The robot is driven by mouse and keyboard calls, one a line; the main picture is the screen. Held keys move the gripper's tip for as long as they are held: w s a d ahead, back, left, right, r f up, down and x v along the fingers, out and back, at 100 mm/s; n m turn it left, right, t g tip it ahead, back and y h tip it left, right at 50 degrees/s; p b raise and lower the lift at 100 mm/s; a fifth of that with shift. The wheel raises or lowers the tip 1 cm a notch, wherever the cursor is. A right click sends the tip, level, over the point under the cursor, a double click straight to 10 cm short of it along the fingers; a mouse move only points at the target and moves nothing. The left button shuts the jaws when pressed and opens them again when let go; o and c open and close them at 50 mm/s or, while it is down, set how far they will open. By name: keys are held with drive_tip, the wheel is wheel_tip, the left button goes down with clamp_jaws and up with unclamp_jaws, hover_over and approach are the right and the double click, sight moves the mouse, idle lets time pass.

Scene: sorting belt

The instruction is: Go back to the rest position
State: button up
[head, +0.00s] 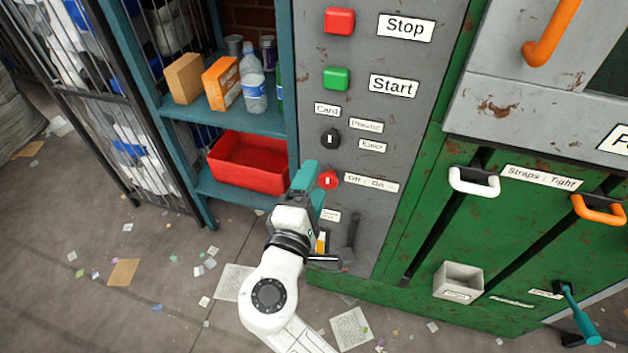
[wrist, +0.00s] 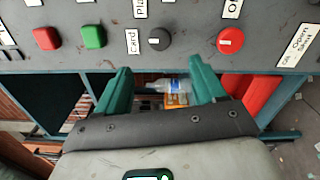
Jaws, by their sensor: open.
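My gripper (head: 311,190) has teal fingers and is raised in front of the grey control panel (head: 362,120), close to the red Off/On knob (head: 327,180). In the wrist view the two fingers (wrist: 158,88) stand apart with nothing between them but the background. The red knob (wrist: 230,40) shows just beyond the right finger there, apart from it as far as I can tell. The black Card/Plastic/Eject knob (head: 330,139) sits above the red knob. The red Stop button (head: 340,21) and green Start button (head: 336,78) are higher up.
A teal shelf (head: 240,122) on the left holds boxes, a bottle (head: 254,88) and a red bin (head: 248,165). A green machine (head: 470,235) with white and orange handles stands to the right. The floor at lower left (head: 70,300) is open, with scattered paper scraps.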

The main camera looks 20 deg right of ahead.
idle(0.3)
drive_tip(key=s+d+f+m+g+y+p, duration=0.1)
drive_tip(key=s+d+f+m+g, duration=0.3)
drive_tip(key=s+d+f, duration=0.3)
drive_tip(key=s+d+f+m+g+y+p, duration=0.1)
drive_tip(key=s+d+f+m+g, duration=0.35)
drive_tip(key=d, duration=0.45)
drive_tip(key=s+f+m+g+y, duration=0.2)
drive_tip(key=s+f+y, duration=0.1)
drive_tip(key=s, duration=0.5)
drive_tip(key=s+a+f+m+g+y+p, duration=0.1)
drive_tip(key=s+f+m+g+y, duration=0.2)
drive_tip(key=s, duration=0.6)
drive_tip(key=shift+s+f+y, duration=0.2)
drive_tip(key=shift+y, duration=1)
drive_tip(key=shift+a, duration=0.1)
